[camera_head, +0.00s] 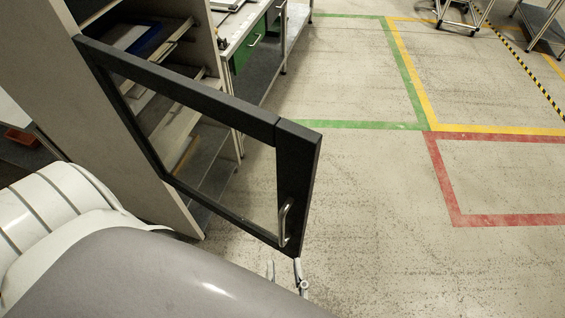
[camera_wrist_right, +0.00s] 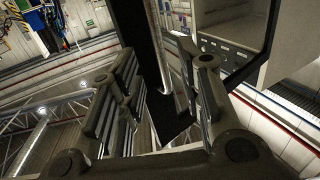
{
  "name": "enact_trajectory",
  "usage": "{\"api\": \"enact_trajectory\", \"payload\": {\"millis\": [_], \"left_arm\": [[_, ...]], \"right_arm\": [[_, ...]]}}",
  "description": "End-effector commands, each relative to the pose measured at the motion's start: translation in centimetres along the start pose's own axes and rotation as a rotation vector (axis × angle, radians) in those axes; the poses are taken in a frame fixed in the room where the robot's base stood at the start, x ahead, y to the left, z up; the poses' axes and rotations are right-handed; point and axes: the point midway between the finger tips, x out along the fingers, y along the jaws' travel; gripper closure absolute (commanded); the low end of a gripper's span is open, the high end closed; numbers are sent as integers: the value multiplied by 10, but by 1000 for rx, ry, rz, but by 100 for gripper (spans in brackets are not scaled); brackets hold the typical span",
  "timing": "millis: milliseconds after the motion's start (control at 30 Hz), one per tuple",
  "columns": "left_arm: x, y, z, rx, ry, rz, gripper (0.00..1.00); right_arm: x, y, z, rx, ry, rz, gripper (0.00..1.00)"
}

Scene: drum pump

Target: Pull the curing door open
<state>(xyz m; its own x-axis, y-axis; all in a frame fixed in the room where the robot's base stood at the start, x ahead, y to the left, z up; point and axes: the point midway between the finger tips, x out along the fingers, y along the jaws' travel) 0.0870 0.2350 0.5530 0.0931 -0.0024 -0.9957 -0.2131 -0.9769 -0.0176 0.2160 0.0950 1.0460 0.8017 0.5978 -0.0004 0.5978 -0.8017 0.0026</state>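The curing door (camera_head: 190,85) is a black frame with a clear pane. It stands swung out from the grey cabinet (camera_head: 55,55), and its opening shows shelves inside. A silver handle (camera_head: 285,222) sits low near the door's free edge. I see no grip on the handle. My left gripper is not in view.
A workbench with a green drawer (camera_head: 247,45) stands behind the door. The floor to the right is clear, with green, yellow and red marking lines (camera_head: 500,221). Wheeled carts (camera_head: 462,17) stand at the far top right.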

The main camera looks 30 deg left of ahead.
Motion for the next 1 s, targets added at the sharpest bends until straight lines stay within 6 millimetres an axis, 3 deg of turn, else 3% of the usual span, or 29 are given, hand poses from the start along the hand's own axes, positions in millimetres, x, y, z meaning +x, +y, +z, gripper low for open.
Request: {"api": "enact_trajectory", "payload": {"millis": [100, 267, 833, 933, 1000], "left_arm": [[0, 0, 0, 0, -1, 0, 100], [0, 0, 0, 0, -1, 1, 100], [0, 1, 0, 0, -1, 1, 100], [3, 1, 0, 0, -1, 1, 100], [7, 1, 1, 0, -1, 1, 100]], "right_arm": [[-19, 0, 0, 1, -1, 0, 66], [-30, 0, 0, 1, 1, 1, 66], [-31, 0, 0, 0, 0, 1, 66], [-31, 1, 16, -3, -24, -5, 66], [-32, 2, 43, -8, -70, -14, 66]]}}
